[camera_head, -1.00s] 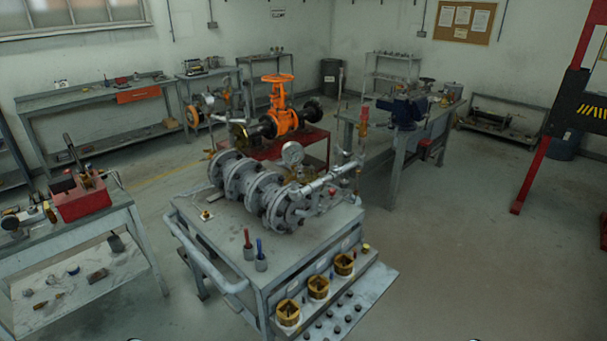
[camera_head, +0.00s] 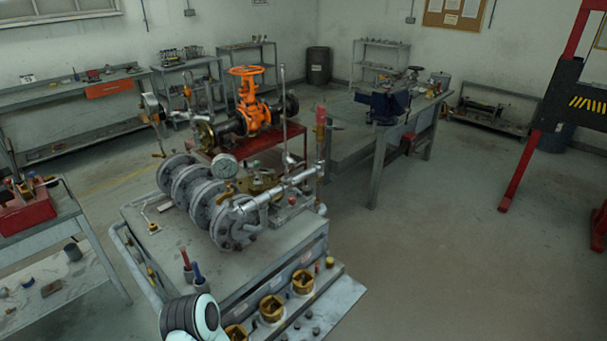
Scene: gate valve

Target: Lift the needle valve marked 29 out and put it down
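No number 29 is readable, so I cannot tell which part is the needle valve. A grey flanged pipe assembly (camera_head: 207,199) with a round gauge (camera_head: 224,166) lies on the grey workbench (camera_head: 160,262). Slim pipework with a red-topped upright fitting (camera_head: 321,125) stands at its right. Several brass holders sit along the bench's front edge, among them a middle one (camera_head: 271,308) and a right one (camera_head: 303,282); their contents are too small to identify. A rounded white and dark part of my arm shows at the bottom, before the bench. Neither gripper is in view.
An orange valve (camera_head: 249,105) stands on a red cart behind the bench. A side table with a red toolbox (camera_head: 26,207) is at the left. A vise bench (camera_head: 372,150) is behind right. The floor (camera_head: 440,265) at right is clear.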

